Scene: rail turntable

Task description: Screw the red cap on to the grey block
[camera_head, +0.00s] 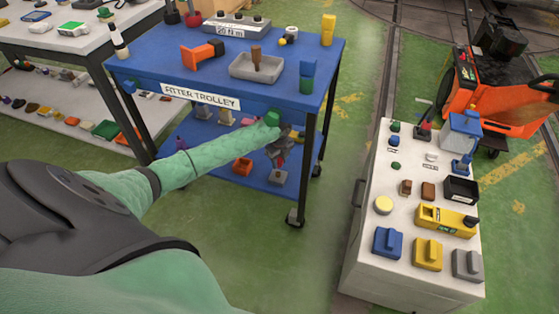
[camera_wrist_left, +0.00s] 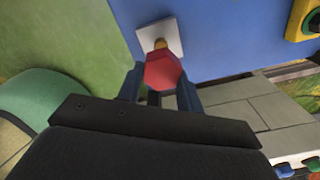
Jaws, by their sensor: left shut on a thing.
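My left gripper (camera_head: 280,152) reaches over the lower blue shelf of the trolley. It is shut on the red cap (camera_wrist_left: 163,72), a six-sided piece between the two fingers in the left wrist view. Just beyond the cap, a yellow post (camera_wrist_left: 160,44) stands on the pale grey block (camera_wrist_left: 158,34). The cap lines up closely with the post and hides part of it; I cannot tell whether it is threaded on. In the head view the grey block (camera_head: 277,179) sits on the shelf below my gripper. My right gripper is not in view.
The blue trolley top (camera_head: 225,75) lies above my left forearm, with a trolley leg (camera_head: 303,175) to the right. An orange part (camera_head: 242,165) stands left of the block. A white cabinet (camera_head: 400,265) with several parts stands at right. Green floor between them is clear.

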